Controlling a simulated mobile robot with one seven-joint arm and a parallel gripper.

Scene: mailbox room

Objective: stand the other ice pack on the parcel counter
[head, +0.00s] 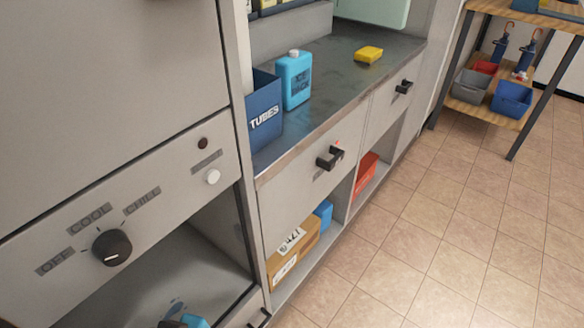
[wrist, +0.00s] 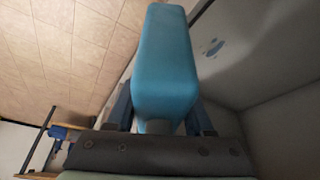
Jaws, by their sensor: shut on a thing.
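My gripper (wrist: 162,118) is shut on a blue ice pack (wrist: 165,62), with a finger on each side of it in the wrist view. In the head view only a small part of the held ice pack (head: 196,322) shows at the bottom edge, by the open compartment below the dial. Another blue ice pack (head: 294,80) with a white cap stands upright on the dark parcel counter (head: 336,62), just right of the TUBES bin. The rest of my gripper is cut off below the head view.
The dark blue TUBES bin (head: 264,108) stands at the counter's near end. A yellow item (head: 368,55) lies farther back. Counter surface between them is clear. Drawer handles (head: 330,158) stick out below. A cardboard box (head: 292,252) sits on the low shelf. The tiled floor is open.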

